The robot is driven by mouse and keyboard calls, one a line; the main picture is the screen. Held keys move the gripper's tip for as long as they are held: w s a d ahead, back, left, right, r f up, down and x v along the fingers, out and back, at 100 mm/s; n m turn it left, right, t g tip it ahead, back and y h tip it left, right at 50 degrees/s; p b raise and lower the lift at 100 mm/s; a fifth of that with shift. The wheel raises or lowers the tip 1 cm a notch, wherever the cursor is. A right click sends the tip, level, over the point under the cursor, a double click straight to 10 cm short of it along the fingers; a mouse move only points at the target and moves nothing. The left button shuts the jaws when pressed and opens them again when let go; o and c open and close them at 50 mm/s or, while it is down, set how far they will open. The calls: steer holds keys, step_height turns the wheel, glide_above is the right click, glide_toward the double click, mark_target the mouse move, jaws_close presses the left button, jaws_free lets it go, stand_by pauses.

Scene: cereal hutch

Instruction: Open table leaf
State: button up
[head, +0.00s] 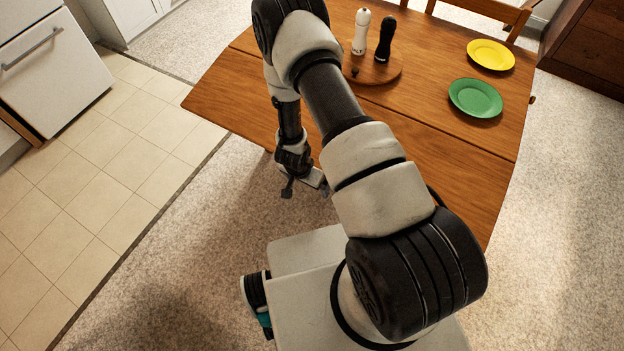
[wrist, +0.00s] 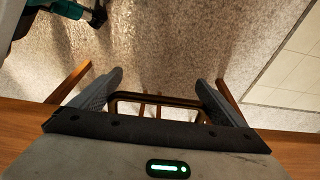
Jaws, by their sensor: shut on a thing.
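The wooden table (head: 428,82) has a near leaf (head: 440,180), marked off by a long straight seam. In the head view the leaf looks about level with the tabletop, though its exact tilt is hard to tell. My gripper (head: 303,190) is at the leaf's near edge, left of centre, with my arm covering part of the leaf. In the wrist view my gripper's fingers (wrist: 158,92) are well apart, and the leaf's wood (wrist: 22,115) shows on both sides of the palm. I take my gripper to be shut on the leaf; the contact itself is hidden.
On the tabletop are a round wooden board (head: 385,73) with a white shaker (head: 361,32) and a black shaker (head: 385,39), a green plate (head: 475,98) and a yellow plate (head: 491,54). A chair (head: 490,10) stands behind. The carpet (head: 185,255) at left is clear.

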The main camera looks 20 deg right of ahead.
steer(key=p+v, duration=0.2)
steer(key=v, duration=0.4)
steer(key=shift+a+r, duration=0.2)
steer(key=shift+r, duration=0.15)
steer(key=shift+s+p, duration=0.15)
steer(key=shift+p, duration=0.15)
steer(key=o, duration=1.2)
steer(key=shift+c, duration=0.2)
steer(key=shift+r, duration=0.1)
steer(key=shift+r, duration=0.1)
steer(key=p+v, duration=0.3)
steer(key=v, duration=1.4)
steer(key=shift+r, duration=0.1)
